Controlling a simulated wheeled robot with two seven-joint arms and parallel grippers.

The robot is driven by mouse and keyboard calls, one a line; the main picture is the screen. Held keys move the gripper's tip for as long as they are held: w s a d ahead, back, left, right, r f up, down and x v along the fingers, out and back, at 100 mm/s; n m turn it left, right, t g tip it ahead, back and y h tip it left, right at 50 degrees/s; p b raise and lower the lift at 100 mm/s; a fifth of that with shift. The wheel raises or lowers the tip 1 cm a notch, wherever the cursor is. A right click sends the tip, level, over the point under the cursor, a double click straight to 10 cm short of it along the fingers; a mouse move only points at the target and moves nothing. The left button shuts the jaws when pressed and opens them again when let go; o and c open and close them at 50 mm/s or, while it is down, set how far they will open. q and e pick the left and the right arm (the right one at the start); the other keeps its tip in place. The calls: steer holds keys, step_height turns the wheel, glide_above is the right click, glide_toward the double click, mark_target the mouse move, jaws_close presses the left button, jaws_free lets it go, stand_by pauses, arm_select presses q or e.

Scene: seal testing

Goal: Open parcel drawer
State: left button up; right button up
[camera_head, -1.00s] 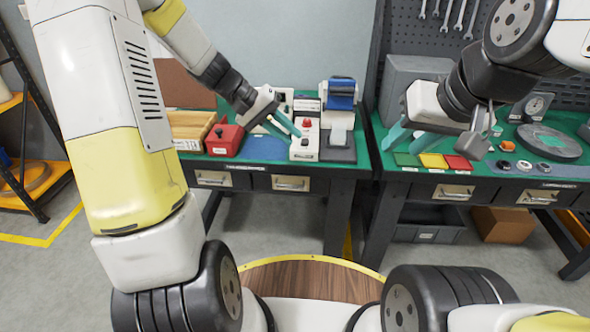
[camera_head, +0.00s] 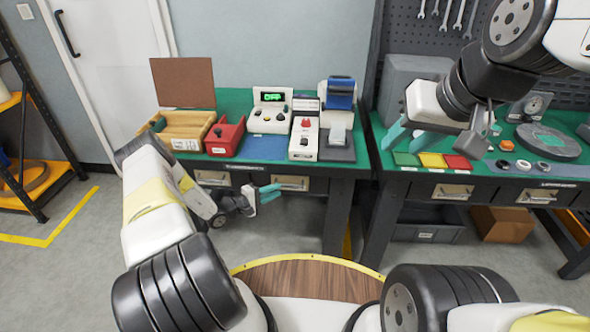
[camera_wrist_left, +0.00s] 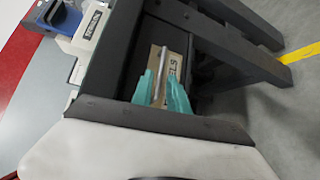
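The parcel drawer is a dark drawer front (camera_head: 307,190) under the left green-topped table, with a pale plate and a bar handle (camera_head: 290,183). In the left wrist view, the drawer's label plate (camera_wrist_left: 173,66) ends in "ELS" and its metal handle (camera_wrist_left: 162,72) lines up between my fingertips. The drawer looks shut. My left gripper (camera_head: 270,193) is open just left of the handle in the head view; its teal fingers also show in the left wrist view (camera_wrist_left: 161,92). I cannot tell whether they touch the handle. My right gripper (camera_head: 408,136) is open and empty over the right table.
A second drawer handle (camera_head: 213,178) sits further left. On the left table are a wooden tray (camera_head: 180,142), a red box (camera_head: 225,137), a display unit (camera_head: 270,112) and a white device (camera_head: 304,140). Table legs (camera_head: 340,215) stand right of the parcel drawer.

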mark_target(290, 185)
arm_select(q)
steer(key=x, duration=0.8)
steer(key=shift+f, duration=0.2)
jaws_close()
stand_by(1.2)
